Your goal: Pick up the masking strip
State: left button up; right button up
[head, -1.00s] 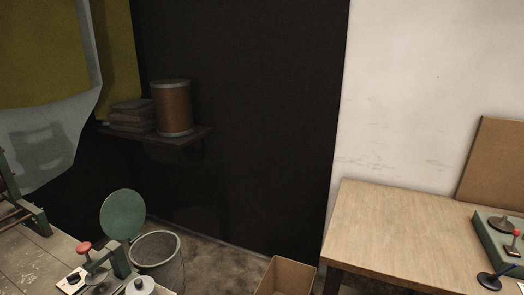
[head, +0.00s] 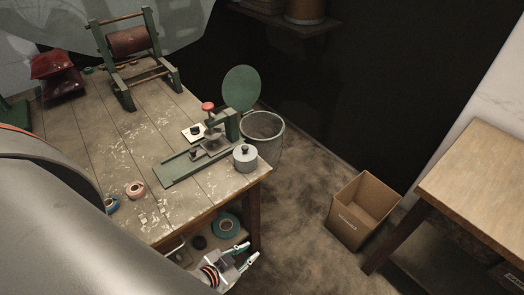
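I cannot make out for certain which thing is the masking strip. Several tape rolls are in view: a blue one (head: 112,204) and a pinkish one (head: 135,189) near the front left of the worn workbench (head: 82,122), and a teal one (head: 227,225) below its top. Small pale scraps (head: 152,214) lie by the bench's front edge. My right gripper is out of view.
On the bench stand a green winder with a brown drum (head: 128,40), a green press with a red knob (head: 208,107) and a grey lidded pot (head: 245,158). A mesh bin (head: 263,130), an open cardboard box (head: 362,210) and a wooden table (head: 480,180) stand to the right.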

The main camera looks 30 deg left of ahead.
aim_at(143, 221)
jog(key=u, duration=2.15)
